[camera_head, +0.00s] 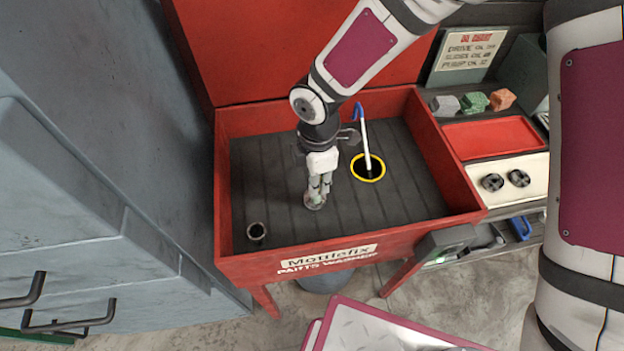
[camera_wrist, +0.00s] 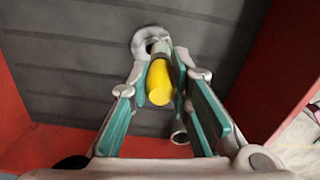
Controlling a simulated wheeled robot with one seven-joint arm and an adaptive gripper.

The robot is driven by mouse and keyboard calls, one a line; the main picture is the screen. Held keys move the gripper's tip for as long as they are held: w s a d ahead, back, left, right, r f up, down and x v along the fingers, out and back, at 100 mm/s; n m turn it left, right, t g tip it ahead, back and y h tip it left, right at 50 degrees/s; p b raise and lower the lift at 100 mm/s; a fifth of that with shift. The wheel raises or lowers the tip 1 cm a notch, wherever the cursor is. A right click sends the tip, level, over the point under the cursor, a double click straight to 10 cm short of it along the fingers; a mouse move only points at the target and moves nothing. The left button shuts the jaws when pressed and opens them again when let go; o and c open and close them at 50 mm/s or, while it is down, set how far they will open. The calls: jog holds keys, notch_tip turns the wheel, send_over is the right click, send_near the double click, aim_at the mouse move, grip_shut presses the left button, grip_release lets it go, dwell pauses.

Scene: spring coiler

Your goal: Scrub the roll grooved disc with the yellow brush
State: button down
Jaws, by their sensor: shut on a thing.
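My gripper (camera_head: 317,187) reaches down into the red parts washer basin (camera_head: 232,262). In the wrist view, my gripper (camera_wrist: 163,72) is shut on the yellow brush (camera_wrist: 160,84), whose yellow end points toward the camera. A grey round piece with a dark centre, likely the roll grooved disc (camera_wrist: 143,36), is at the far end of the brush. In the head view, this disc (camera_head: 315,204) lies on the dark basin floor, just below my fingertips. The brush's far end is hidden, so I cannot tell whether it touches the disc.
A yellow-rimmed hole (camera_head: 368,178) with a white, blue-topped rod (camera_head: 365,140) is right of my gripper. Red basin walls surround the work area.

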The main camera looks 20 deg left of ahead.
jog(key=shift+w+d+f, duration=0.1)
jog(key=shift+w+d, duration=0.35)
jog(key=shift+d, duration=0.25)
jog(key=shift+s+a+b, duration=0.2)
jog(key=shift+s+a, duration=0.25)
jog(key=shift+a, duration=0.25)
jog(key=shift+s+a+b, duration=0.2)
jog(key=shift+s+a, duration=0.2)
jog(key=shift+a, duration=0.25)
jog(key=shift+w+d, duration=0.45)
jog(key=shift+d, duration=0.25)
jog(key=shift+w+d, duration=0.4)
jog(key=shift+d, duration=0.3)
jog(key=shift+s+a, duration=0.45)
jog(key=shift+a, duration=0.25)
jog(key=shift+s+a, duration=0.4)
jog(key=shift+a, duration=0.3)
notch_tip(320, 180, up, 7)
jog(key=p, duration=0.3)
